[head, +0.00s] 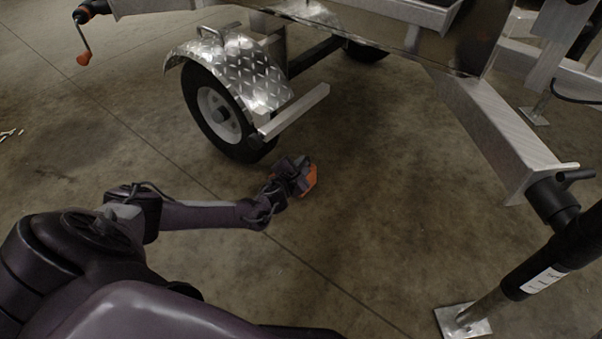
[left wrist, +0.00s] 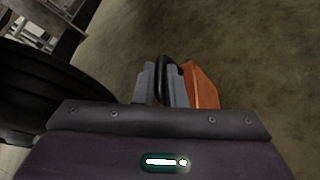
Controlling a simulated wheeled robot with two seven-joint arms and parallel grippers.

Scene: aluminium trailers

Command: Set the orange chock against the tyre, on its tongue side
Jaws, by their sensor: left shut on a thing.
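The orange chock (head: 310,181) is at my left gripper (head: 296,172), low near the floor in the head view. In the left wrist view my left gripper (left wrist: 161,84) is shut on a black loop handle, with the orange chock (left wrist: 202,86) just to its right. The tyre (head: 214,115) stands on the floor under a diamond-plate fender, up and left of the chock, with a gap between them. In the left wrist view the tyre (left wrist: 45,90) fills the left side. Whether the chock touches the floor I cannot tell. My right gripper is not in view.
The trailer's angled tongue beam (head: 500,130) runs along the right, with a jack post (head: 535,265) on a foot plate. A light metal bar (head: 294,110) sticks out below the fender, above the chock. The concrete floor around the chock is clear.

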